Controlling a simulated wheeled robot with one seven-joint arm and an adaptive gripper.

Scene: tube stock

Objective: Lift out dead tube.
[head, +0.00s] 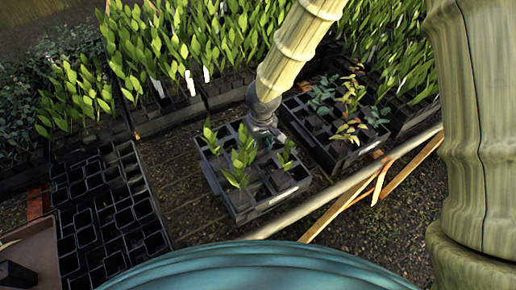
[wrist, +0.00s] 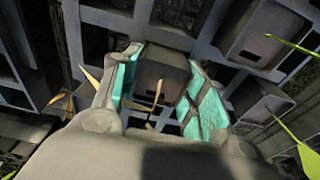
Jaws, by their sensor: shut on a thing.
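My gripper (head: 262,132) reaches down at the back of a grey crate (head: 262,207) in the head view. In the wrist view my gripper (wrist: 165,90) has its teal finger pads on both sides of a dark grey tube (wrist: 160,75) and is shut on it. A thin, bare brown stem (wrist: 157,94) stands out of this tube, with no green leaves on it. The crate also holds tubes with green seedlings (head: 243,155). In the head view my gripper hides the held tube. I cannot tell how far it sits within its crate cell.
An empty black cell tray (head: 108,205) lies at the left. Another crate (head: 345,152) with yellowing and dark plants stands close on the right. Dense green seedlings (head: 165,50) fill trays behind. A pale rail (head: 345,185) runs along the front right. A brown tray (head: 35,250) is at lower left.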

